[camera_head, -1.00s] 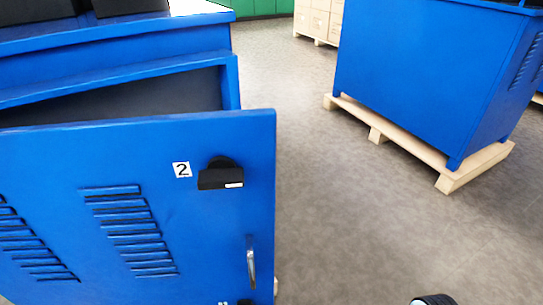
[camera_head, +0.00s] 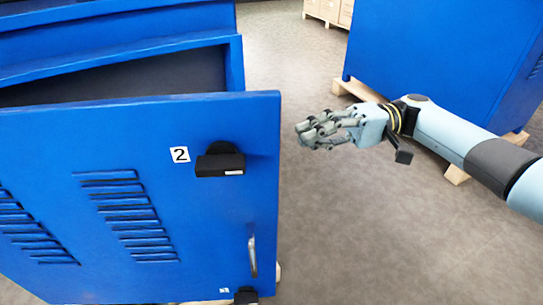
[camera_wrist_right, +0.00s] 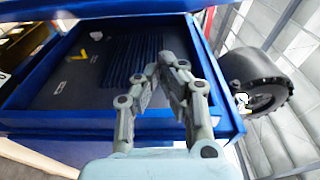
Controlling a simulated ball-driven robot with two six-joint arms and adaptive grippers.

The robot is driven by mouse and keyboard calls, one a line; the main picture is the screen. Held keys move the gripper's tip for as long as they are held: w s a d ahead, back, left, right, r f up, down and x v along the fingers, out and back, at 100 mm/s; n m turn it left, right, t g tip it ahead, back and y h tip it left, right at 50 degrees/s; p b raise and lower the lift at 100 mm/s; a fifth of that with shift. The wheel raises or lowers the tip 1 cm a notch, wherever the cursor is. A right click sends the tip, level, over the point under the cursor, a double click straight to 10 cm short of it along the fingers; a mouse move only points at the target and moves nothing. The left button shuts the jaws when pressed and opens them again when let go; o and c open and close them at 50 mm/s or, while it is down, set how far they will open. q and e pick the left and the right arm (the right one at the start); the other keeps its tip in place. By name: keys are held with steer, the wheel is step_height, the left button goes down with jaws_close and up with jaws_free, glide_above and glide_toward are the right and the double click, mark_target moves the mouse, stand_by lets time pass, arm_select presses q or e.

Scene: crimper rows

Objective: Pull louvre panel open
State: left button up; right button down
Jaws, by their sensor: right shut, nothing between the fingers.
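The blue louvre panel (camera_head: 60,160) stands ajar in the head view, its top edge swung out from the cabinet (camera_head: 120,50), with a dark gap behind it. It has slanted louvre slots, a label "2" (camera_head: 180,154), a black latch (camera_head: 220,160) and a metal handle (camera_head: 252,256) near its right edge. My right gripper (camera_head: 303,134) is shut and empty, just right of the panel's free edge and apart from it in the picture. In the right wrist view the closed fingertips (camera_wrist_right: 167,66) overlap a dark louvred surface (camera_wrist_right: 100,65) framed in blue. My left gripper is out of view.
Another blue cabinet (camera_head: 435,50) on a wooden pallet (camera_head: 352,88) stands at the upper right, behind my right arm. Pale boxes (camera_head: 330,10) stand at the back. Grey floor (camera_head: 340,230) is clear between the panel and that cabinet.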

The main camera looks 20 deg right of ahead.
mark_target(256, 166)
steer(key=a, duration=0.3)
steer(key=s+a, duration=0.1)
steer(key=a, duration=0.3)
steer(key=s+a, duration=0.1)
steer(key=a, duration=0.2)
steer(key=shift+a+b, duration=0.4)
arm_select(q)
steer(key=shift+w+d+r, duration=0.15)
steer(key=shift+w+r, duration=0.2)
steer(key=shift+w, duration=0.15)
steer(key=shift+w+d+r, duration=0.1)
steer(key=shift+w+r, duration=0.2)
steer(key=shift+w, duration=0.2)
arm_select(e)
steer(key=shift+s+a, duration=0.15)
steer(key=shift+s, duration=0.3)
